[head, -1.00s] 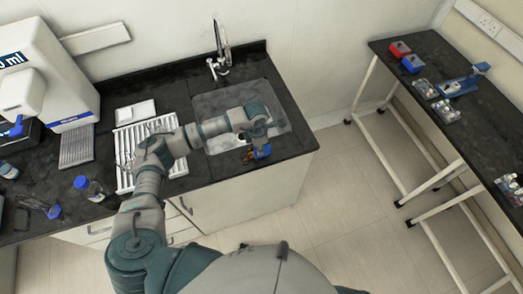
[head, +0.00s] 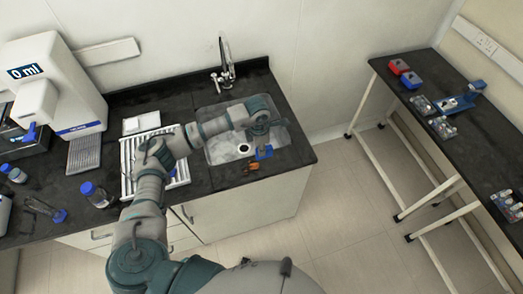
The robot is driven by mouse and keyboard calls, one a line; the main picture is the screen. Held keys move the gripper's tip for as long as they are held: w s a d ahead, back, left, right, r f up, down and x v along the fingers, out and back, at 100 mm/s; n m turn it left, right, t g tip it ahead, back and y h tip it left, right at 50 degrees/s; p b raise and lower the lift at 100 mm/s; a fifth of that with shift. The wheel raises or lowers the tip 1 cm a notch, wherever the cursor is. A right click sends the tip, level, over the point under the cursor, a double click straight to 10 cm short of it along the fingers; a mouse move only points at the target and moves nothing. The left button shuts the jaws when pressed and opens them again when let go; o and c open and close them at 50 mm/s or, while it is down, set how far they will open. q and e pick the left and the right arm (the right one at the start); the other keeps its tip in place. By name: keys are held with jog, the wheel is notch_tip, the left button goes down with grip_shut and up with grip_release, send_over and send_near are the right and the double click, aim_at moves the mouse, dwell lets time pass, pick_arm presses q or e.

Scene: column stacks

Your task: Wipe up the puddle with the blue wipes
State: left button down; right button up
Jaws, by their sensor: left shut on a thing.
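My left gripper (head: 263,142) is over the front right part of the sink. It is shut on a small blue piece, which looks like the blue wipes (head: 264,153), at the sink's front edge. I cannot tell whether the wipes touch the counter. No puddle can be made out clearly; the dark, mottled counter and my arm may hide it. My right gripper is not in view.
The sink (head: 222,150) has a tall tap (head: 226,62) behind it. A small orange and dark object (head: 251,167) lies on the counter in front. A white rack (head: 128,165), a blue-capped bottle (head: 93,194) and a white dispenser (head: 60,85) stand left. A side table (head: 425,92) is right.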

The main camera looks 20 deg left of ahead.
pick_arm(q)
jog(key=shift+f, duration=0.1)
jog(key=shift+w+a, duration=0.1)
jog(key=shift+a, duration=0.15)
